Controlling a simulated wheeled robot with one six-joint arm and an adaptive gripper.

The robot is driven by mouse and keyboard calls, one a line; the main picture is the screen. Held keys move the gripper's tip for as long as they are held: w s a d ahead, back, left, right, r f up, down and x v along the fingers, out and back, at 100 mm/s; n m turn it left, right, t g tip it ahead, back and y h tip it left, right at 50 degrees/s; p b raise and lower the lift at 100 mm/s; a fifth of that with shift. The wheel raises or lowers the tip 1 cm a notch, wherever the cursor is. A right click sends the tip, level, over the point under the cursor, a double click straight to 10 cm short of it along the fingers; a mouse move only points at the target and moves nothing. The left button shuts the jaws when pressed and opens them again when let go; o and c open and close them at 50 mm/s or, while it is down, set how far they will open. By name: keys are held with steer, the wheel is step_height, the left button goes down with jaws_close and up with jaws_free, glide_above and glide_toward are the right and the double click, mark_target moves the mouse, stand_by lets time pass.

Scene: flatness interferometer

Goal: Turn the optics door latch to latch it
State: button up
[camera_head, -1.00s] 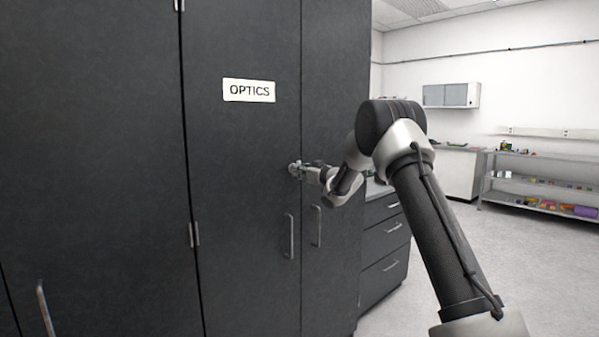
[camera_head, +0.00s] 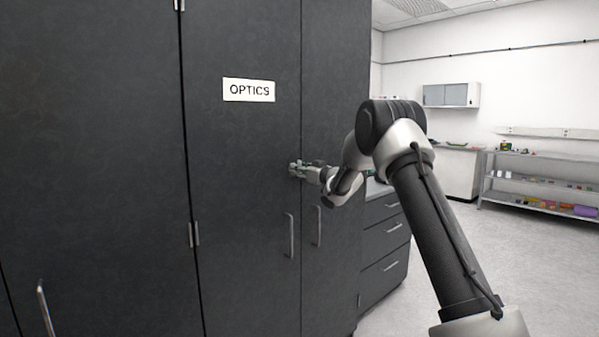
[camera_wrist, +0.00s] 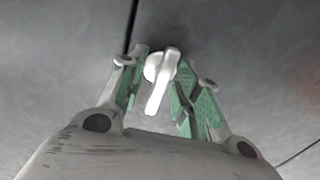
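The optics door (camera_head: 240,200) is a dark grey cabinet door with a white OPTICS label (camera_head: 249,90); it looks closed. Its latch (camera_wrist: 160,82) is a small pale lever on a round base, tilted slightly in the wrist view, beside the dark door seam. My gripper (camera_wrist: 160,75) is at the latch, with one green-padded finger on each side of the lever. The fingers are apart, with a gap showing on the left; the right finger is close to the lever, and I cannot tell if it touches. In the head view my gripper (camera_head: 298,170) hides the latch.
Two upright bar handles (camera_head: 290,236) (camera_head: 318,226) stand out from the doors below my gripper. A drawer unit (camera_head: 385,245) is right of the cabinet. A shelf rack (camera_head: 540,180) stands farther right, with open floor (camera_head: 450,265) before it.

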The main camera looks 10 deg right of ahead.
steer(key=v, duration=1.2)
